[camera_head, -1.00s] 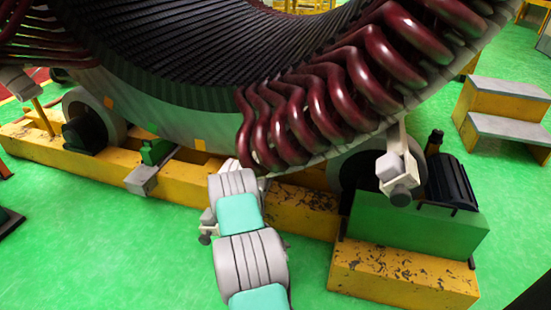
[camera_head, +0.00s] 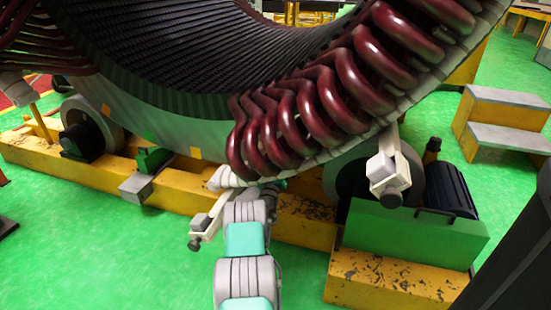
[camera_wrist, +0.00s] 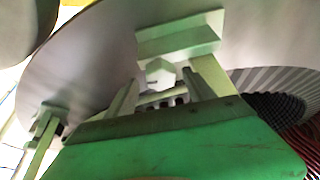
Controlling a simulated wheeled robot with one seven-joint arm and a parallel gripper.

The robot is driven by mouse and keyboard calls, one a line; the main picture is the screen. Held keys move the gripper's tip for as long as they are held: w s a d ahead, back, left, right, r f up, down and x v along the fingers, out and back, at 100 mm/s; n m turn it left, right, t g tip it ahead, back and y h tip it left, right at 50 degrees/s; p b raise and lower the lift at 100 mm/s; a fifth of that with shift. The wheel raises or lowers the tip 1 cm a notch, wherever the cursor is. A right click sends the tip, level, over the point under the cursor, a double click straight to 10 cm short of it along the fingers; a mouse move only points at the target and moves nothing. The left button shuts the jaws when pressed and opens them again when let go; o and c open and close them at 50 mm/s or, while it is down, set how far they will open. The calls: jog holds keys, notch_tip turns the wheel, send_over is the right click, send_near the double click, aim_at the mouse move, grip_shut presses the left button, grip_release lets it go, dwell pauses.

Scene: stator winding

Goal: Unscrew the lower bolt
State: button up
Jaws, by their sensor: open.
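In the wrist view a pale hex bolt head (camera_wrist: 160,72) sticks out below a light bracket block (camera_wrist: 180,38). My gripper (camera_wrist: 161,88) is open, with one finger on each side just below the bolt head. I cannot tell whether the fingers touch it. In the head view my gripper is hidden behind my arm and under the dark red coils (camera_head: 290,120). A white clamp (camera_head: 210,222) with a grey block and dark knob shows just left of my arm. A similar clamp (camera_head: 388,172) hangs at the right. I cannot match the bolt to either clamp with certainty.
The large stator ring (camera_head: 190,75) rests above a worn yellow base beam (camera_head: 305,228) with rollers. A green motor mount (camera_head: 415,235) stands at the right. Yellow steps (camera_head: 505,122) are farther right. The green floor (camera_head: 110,250) in front is clear at the left.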

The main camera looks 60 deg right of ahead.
jog(key=shift+x, duration=1.2)
jog(key=shift+c, duration=0.5)
jog(key=shift+f, duration=0.1)
grip_shut()
jog(key=shift+r+n+t+p, duration=0.25)
jog(key=shift+n+p, duration=0.25)
jog(key=shift+n, duration=0.4)
jog(key=shift+w+f+n+t+y+p, duration=0.1)
jog(key=shift+n+t+y+p, duration=0.25)
jog(key=shift+n, duration=0.35)
jog(key=shift+f+n+t+y+p, duration=0.2)
jog(key=shift+n+t+y, duration=0.15)
jog(key=shift+n, duration=0.35)
jog(key=shift+o, duration=0.5)
grip_release()
jog(key=shift+a, duration=0.1)
